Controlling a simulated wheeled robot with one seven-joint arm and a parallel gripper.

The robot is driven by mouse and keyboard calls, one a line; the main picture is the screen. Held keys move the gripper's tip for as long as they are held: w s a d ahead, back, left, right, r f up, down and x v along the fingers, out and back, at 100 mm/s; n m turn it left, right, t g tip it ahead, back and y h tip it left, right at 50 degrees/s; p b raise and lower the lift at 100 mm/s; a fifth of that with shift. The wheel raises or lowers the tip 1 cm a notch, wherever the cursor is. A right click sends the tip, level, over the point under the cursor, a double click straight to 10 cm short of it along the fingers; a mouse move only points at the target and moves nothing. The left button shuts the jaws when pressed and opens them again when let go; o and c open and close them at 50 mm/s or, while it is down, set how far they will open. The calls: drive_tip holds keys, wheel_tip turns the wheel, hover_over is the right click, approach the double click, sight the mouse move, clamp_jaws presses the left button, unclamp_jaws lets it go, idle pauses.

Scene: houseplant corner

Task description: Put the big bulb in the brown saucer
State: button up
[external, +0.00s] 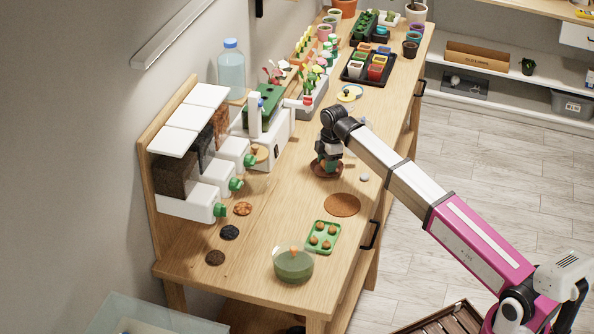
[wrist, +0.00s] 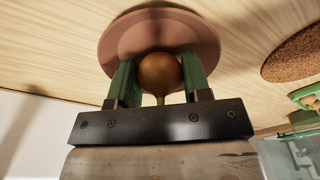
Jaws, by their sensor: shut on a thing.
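The big bulb (wrist: 160,76) is brown and round with a green tip, and it sits between the green fingers of my gripper (wrist: 158,84) in the wrist view. My gripper is shut on it. The brown saucer (wrist: 118,42) lies right behind the bulb in that view. In the external view my gripper (external: 328,160) points down over the brown saucer (external: 318,174), low and close to it. The bulb is hidden there by the fingers. I cannot tell whether the bulb touches the saucer.
A round cork mat (external: 342,205) lies in front of the saucer. A green tray (external: 323,236) of small bulbs and a green bowl (external: 293,265) stand nearer. A white pebble-like thing (external: 364,177) lies right of the saucer. White dispensers (external: 195,203) line the left.

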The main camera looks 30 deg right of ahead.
drive_tip(key=shift+f, duration=0.15)
drive_tip(key=o, duration=0.7)
wheel_tip(320, 180, up, 12)
drive_tip(key=d, duration=0.1)
drive_tip(key=shift+d, duration=0.2)
